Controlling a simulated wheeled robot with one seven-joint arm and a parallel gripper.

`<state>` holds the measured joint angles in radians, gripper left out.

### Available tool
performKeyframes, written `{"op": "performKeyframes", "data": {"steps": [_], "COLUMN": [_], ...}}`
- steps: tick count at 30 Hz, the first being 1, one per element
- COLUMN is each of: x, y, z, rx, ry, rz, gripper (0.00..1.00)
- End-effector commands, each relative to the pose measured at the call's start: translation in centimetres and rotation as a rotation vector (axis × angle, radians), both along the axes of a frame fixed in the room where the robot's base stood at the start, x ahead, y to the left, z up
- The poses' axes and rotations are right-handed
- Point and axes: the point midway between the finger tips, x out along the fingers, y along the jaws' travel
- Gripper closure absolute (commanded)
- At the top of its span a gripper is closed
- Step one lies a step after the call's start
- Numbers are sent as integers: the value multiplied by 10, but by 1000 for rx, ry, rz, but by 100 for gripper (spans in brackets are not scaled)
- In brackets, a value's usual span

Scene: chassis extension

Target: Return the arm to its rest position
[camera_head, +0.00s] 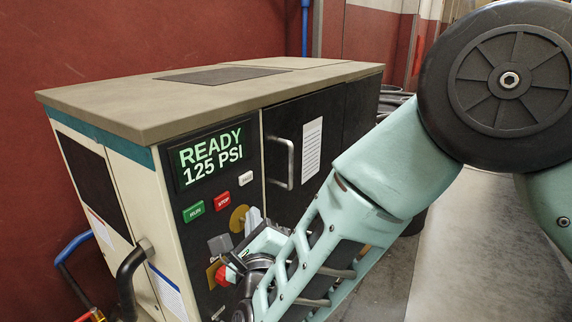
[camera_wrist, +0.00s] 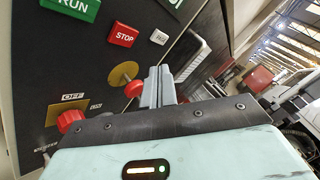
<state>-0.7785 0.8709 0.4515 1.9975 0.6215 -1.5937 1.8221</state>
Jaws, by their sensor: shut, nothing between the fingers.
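My gripper (camera_wrist: 159,72) is shut and empty in the wrist view, its two grey fingers side by side in front of the dark control panel (camera_wrist: 45,60). The fingertips are close to a round brass plate (camera_wrist: 122,72) with a red knob (camera_wrist: 134,89); I cannot tell whether they touch. In the head view, my teal arm reaches down and left to the panel. My gripper (camera_head: 253,218) shows there small and partly hidden, beside the brass plate (camera_head: 238,218).
The compressor cabinet (camera_head: 160,105) reads READY 125 PSI. Its panel has a green RUN button (camera_head: 193,212), red STOP button (camera_head: 222,201) and red switch (camera_head: 221,275) at OFF. A door handle (camera_head: 280,162) and black pipe (camera_head: 130,275) stick out. Floor (camera_head: 465,240) at right is clear.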

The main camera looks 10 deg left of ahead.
Motion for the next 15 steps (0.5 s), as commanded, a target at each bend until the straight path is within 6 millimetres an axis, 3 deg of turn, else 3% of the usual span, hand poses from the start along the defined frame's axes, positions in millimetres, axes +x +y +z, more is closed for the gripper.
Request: {"op": "performKeyframes", "data": {"steps": [5, 10, 15], "x": [3, -6, -33], "y": [1, -5, -34], "z": [6, 10, 4], "rx": [-133, -505, -929], "ry": [19, 33, -6], "rz": [66, 266, 527], "gripper": [100, 100, 100]}}
